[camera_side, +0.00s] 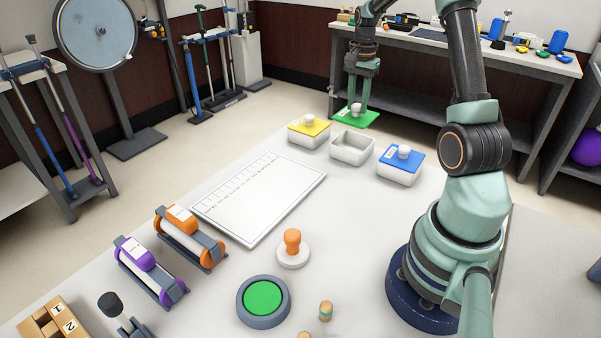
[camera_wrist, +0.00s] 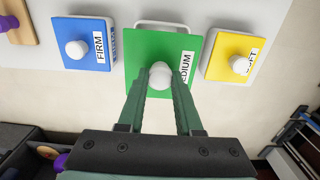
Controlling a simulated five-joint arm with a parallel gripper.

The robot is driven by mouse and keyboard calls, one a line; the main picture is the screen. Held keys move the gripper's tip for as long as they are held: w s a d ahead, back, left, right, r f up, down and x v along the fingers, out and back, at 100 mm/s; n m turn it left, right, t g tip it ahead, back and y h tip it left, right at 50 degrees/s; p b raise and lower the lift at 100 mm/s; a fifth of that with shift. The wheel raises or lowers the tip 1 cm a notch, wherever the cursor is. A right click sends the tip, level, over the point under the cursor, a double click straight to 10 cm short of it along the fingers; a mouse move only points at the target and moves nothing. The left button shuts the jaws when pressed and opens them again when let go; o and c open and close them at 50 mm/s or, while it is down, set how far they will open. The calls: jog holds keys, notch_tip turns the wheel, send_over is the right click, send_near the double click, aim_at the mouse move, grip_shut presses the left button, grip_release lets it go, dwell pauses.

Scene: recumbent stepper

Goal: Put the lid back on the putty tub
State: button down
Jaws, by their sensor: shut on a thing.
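My gripper (camera_side: 356,103) is shut on the white knob (camera_wrist: 160,74) of the green lid (camera_side: 372,118), which is held about level in the air. In the wrist view the green lid (camera_wrist: 145,46) carries a label reading "MEDIUM", partly covered by a finger. The open white tub (camera_side: 352,158) stands on the table between two lidded tubs. In the side view the lid appears beyond it, apart from it. In the wrist view the lid hides most of the tub, and only its rim (camera_wrist: 160,23) shows past the lid's edge.
A yellow-lidded tub (camera_side: 309,137) stands left of the open tub, and a blue-lidded tub (camera_side: 400,174) stands right. A white ruled board (camera_side: 262,200) lies nearer. An orange-knobbed piece (camera_side: 293,247), a green button (camera_side: 263,300) and hand tools occupy the front.

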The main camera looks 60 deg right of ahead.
jog(key=shift+f, duration=0.1)
jog(key=shift+f, duration=3.05)
jog(key=shift+f, duration=0.7)
dwell(0.7)
jog(key=shift+c, duration=0.9)
grip_release()
jog(key=shift+r, duration=3.5)
